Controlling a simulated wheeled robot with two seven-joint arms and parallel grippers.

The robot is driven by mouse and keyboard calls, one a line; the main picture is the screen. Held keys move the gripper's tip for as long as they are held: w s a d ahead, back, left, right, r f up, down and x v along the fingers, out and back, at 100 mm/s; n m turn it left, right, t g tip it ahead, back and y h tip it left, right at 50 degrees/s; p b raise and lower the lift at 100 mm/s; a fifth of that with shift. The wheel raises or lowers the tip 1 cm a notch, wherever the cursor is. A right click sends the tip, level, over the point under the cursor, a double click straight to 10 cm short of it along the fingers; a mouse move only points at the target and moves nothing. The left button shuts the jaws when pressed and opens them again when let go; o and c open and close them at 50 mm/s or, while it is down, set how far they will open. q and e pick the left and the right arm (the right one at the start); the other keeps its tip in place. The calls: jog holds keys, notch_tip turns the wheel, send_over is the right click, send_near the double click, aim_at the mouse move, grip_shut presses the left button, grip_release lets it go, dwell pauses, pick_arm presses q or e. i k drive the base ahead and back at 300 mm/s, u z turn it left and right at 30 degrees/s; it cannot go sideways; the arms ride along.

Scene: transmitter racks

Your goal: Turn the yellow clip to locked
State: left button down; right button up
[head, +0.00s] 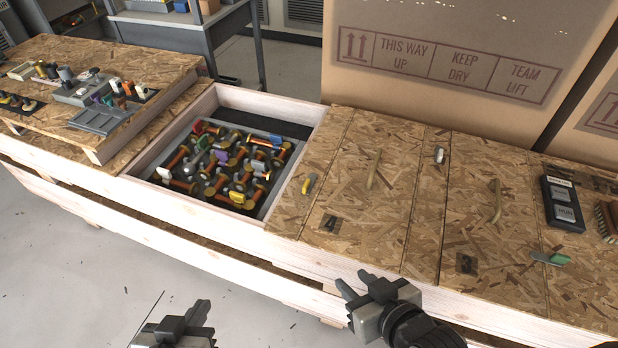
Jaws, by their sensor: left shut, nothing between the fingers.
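The yellow clip (309,184) is a small yellow piece with a grey part. It sits on the wooden top between the open bin and the first handled lid, slanting from upper right to lower left. Its exact lock position is too small to tell. My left gripper (187,318) is shut and empty at the bottom edge, over the floor in front of the crate, well below and left of the clip. My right gripper (355,284) is in front of the crate's front edge, below and right of the clip, touching nothing visible. Its finger gap is unclear.
An open bin (268,101) of colourful parts lies left of the clip. Lids with handles (373,171), a white clip (439,155), a green clip (552,258) and a black device (562,204) lie right. A large cardboard box (455,50) stands behind.

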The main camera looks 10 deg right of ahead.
aim_at(309, 183)
jog(key=u, duration=2.35)
jog(key=k, duration=0.8)
jog(key=z, duration=1.2)
jog(key=i, duration=0.5)
jog(key=u, duration=0.05)
